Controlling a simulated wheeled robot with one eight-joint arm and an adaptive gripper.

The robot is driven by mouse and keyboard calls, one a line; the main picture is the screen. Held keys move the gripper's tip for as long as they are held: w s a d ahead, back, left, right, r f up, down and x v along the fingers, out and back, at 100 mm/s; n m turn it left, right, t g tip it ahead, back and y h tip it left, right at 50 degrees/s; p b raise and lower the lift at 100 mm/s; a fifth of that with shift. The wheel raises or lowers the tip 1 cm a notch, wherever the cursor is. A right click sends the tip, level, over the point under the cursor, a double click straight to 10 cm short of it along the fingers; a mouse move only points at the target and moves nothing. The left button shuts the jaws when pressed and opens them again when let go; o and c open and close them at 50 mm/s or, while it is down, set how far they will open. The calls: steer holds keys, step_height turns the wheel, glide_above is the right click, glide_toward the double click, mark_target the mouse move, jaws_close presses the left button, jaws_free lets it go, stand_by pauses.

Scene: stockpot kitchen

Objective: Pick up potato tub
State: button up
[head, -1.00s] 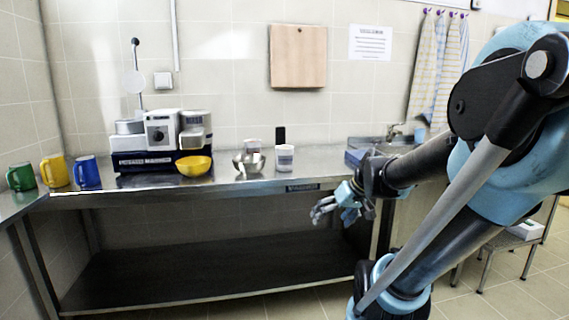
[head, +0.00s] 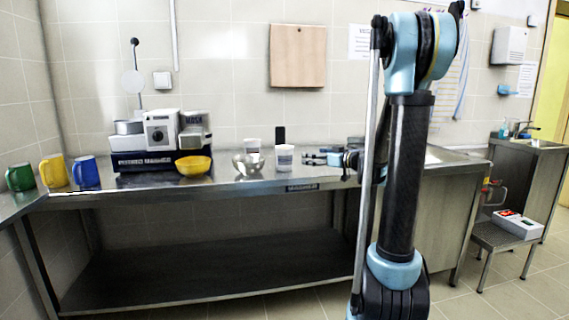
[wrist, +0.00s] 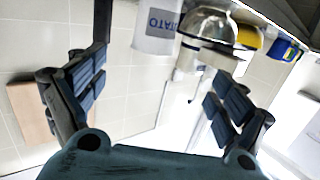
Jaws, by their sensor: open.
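The potato tub (head: 284,160) is a white cylinder standing upright near the front edge of the steel counter in the head view. In the wrist view the tub (wrist: 157,28), with part of a "POTATO" label showing, appears upside down between and beyond my fingers, cut off by the top edge. My gripper (head: 312,159) is just right of the tub in the head view, at about its height, fingers pointing left. In the wrist view my gripper (wrist: 152,45) is open, with nothing held between the fingers.
A steel bowl (head: 248,165) stands close left of the tub, with another white tub (head: 253,147) behind. A dark upright object (head: 280,135) is behind the potato tub. A yellow bowl (head: 194,166) and mugs (head: 86,172) are farther left. The counter (head: 225,182) front strip is clear.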

mark_target(292, 151)
steer(key=shift+t, duration=0.3)
steer(key=x, duration=0.8)
steer(key=w+x, duration=0.1)
steer(key=x, duration=0.3)
steer(key=shift+w+d+r, duration=0.1)
steer(key=shift+w+r, duration=0.15)
steer(key=shift+r, duration=0.05)
steer(key=shift+s+x, duration=0.2)
steer(key=shift+x, duration=2.4)
steer(key=shift+a, duration=0.2)
steer(key=shift+c, duration=0.2)
steer(key=shift+r, duration=0.1)
steer(key=c, duration=1.3)
